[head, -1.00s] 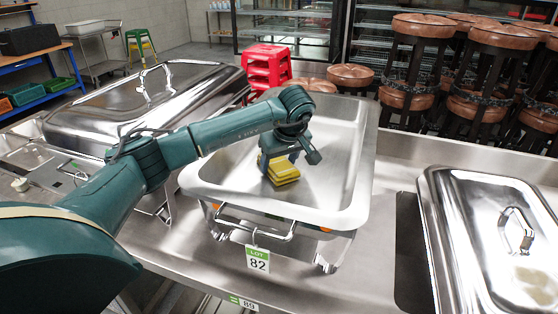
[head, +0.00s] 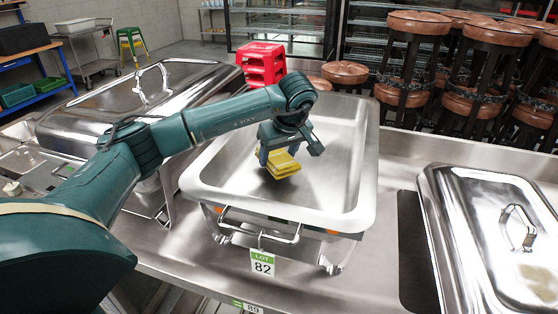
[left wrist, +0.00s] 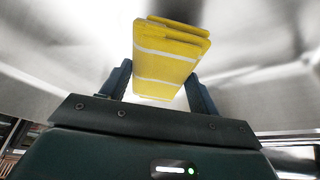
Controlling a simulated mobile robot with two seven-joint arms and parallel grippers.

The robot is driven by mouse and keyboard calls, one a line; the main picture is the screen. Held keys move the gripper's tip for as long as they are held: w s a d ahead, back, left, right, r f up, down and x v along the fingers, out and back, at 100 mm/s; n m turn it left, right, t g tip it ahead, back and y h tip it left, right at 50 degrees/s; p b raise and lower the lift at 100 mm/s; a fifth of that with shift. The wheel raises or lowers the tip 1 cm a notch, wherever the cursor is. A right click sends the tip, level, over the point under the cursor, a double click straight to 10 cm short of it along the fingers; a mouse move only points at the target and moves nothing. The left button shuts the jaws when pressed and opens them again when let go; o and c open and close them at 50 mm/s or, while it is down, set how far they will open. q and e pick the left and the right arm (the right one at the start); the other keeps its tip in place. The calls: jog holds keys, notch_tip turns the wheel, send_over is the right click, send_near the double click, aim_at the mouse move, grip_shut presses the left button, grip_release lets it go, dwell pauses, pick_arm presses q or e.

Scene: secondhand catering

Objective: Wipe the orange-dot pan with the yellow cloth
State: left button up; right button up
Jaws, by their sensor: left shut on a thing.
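The orange-dot pan (head: 345,195) is a deep, shiny rectangular steel pan with a pale rim, set in a wire-legged stand. Small orange marks (head: 332,231) show below its front rim. My left gripper (head: 277,158) reaches into the pan from the left, pointing down, and is shut on the folded yellow cloth (head: 284,166). The cloth sits low inside the pan, a little tilted; I cannot tell whether it touches the floor. In the left wrist view the cloth (left wrist: 168,62), yellow with white stripes, lies between the two fingers (left wrist: 160,85). My right gripper is not in view.
A closed steel chafing dish (head: 150,100) stands at the left. Another domed lid (head: 480,230) lies at the right. A lot 82 tag (head: 262,263) hangs in front of the pan. Red stools (head: 262,66) and brown-seated stools (head: 420,60) stand behind the steel counter (head: 400,160).

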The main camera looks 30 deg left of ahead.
aim_at(279, 156)
pick_arm(q)
jog(key=shift+d+r, duration=0.15)
jog(key=shift+r, duration=2.65)
